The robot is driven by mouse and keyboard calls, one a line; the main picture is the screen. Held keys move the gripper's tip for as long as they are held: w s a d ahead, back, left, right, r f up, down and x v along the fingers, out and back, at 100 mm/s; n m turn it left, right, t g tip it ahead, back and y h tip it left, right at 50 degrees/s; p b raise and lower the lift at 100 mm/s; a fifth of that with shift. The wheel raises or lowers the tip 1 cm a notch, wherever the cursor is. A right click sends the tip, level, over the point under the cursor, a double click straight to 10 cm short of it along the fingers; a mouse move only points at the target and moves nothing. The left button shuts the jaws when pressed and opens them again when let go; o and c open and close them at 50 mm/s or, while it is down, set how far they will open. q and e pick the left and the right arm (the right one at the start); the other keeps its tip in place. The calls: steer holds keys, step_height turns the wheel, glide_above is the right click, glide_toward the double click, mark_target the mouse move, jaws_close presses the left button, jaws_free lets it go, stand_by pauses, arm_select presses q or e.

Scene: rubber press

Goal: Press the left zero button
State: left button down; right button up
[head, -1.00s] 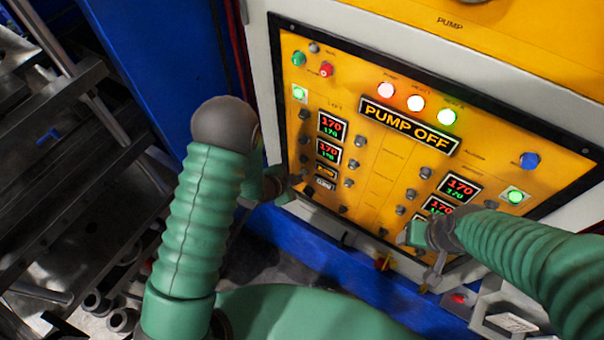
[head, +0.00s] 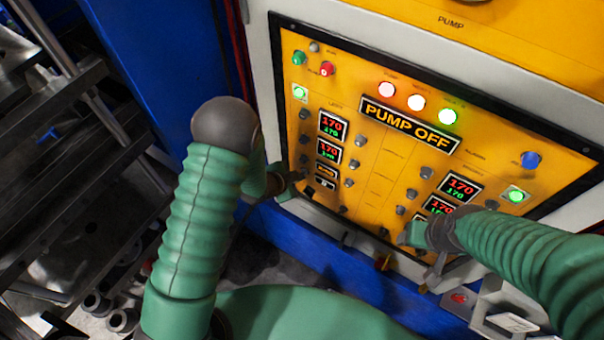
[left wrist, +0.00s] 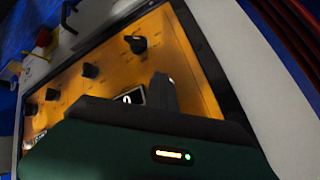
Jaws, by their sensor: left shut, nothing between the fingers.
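The yellow control panel (head: 385,185) has a left group of displays and dark buttons or knobs. A red and green display (head: 333,126) tops that group, with a similar display (head: 328,151) and two small ones below. My left gripper (head: 298,177) is shut and empty at the panel's lower left edge, beside the small displays. In the left wrist view its dark finger (left wrist: 163,93) is close to a small lit display (left wrist: 133,97). I cannot tell whether it touches a button, and the zero label is unreadable. My right gripper (head: 434,268) hangs near the panel's lower edge, fingers unclear.
A lit "PUMP OFF" sign (head: 408,125) and several indicator lamps sit higher on the panel. A dark metal rack (head: 60,135) stands at left. A grey and red box (head: 460,298) is below the right side of the panel.

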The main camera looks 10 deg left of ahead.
arm_select(q)
steer(key=shift+w, duration=0.1)
stand_by(0.3)
steer(key=shift+s+a, duration=0.2)
steer(key=shift+s, duration=0.4)
steer(key=shift+s+a, duration=0.15)
steer(key=shift+s, duration=0.45)
steer(key=shift+s+a, duration=0.3)
steer(key=shift+s, duration=0.5)
steer(key=shift+s+a, duration=0.3)
steer(key=shift+s, duration=0.5)
steer(key=shift+s+a, duration=0.3)
steer(key=shift+s, duration=0.5)
